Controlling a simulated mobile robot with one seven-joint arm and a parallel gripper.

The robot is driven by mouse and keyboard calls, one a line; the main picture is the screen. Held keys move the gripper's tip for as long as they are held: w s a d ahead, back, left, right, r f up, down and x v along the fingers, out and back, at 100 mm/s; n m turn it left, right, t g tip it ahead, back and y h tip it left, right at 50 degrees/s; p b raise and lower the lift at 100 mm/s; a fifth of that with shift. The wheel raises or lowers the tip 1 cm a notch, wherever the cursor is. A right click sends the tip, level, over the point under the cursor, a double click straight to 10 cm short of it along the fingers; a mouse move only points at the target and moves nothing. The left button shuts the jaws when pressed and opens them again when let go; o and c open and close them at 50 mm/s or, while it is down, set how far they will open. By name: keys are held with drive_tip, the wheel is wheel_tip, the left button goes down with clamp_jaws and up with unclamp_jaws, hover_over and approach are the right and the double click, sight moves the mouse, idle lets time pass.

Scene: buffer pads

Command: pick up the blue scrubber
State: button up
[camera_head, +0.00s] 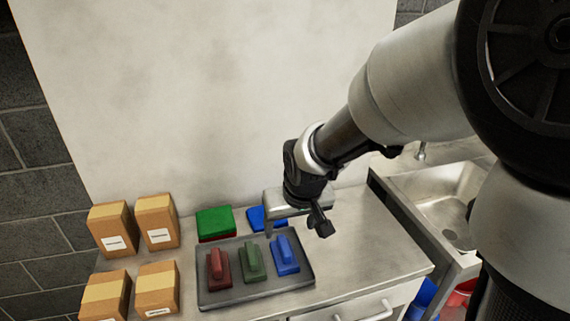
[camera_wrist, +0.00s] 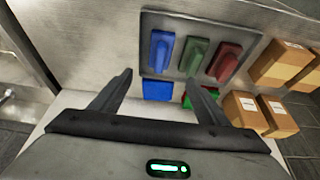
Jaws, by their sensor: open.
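The blue scrubber (camera_head: 284,255) has a raised handle and sits at the right end of a grey tray (camera_head: 258,291). In the wrist view the blue scrubber (camera_wrist: 160,52) is at the left end of the tray (camera_wrist: 200,20), beyond the fingertips. A green scrubber (camera_head: 252,262) is beside it, and a red scrubber (camera_head: 218,268) is at the other end. My gripper (camera_head: 322,223) is above and behind the tray's right side, apart from the blue scrubber. In the wrist view my gripper (camera_wrist: 163,82) is open with nothing between its fingers.
A green pad (camera_head: 215,220) and a blue pad (camera_head: 256,217) lie behind the tray, the blue one partly hidden by my arm. Several cardboard boxes (camera_head: 157,222) stand at the left. A metal sink (camera_head: 440,205) is at the right. The counter between tray and sink is clear.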

sight(285, 245)
drive_tip(key=b+x, duration=0.1)
drive_tip(key=x, duration=1.4)
drive_tip(key=shift+f, duration=0.45)
drive_tip(key=c, duration=1.3)
wheel_tip(285, 245, up, 10)
drive_tip(key=shift+r+p, duration=0.1)
drive_tip(key=shift+p, duration=0.25)
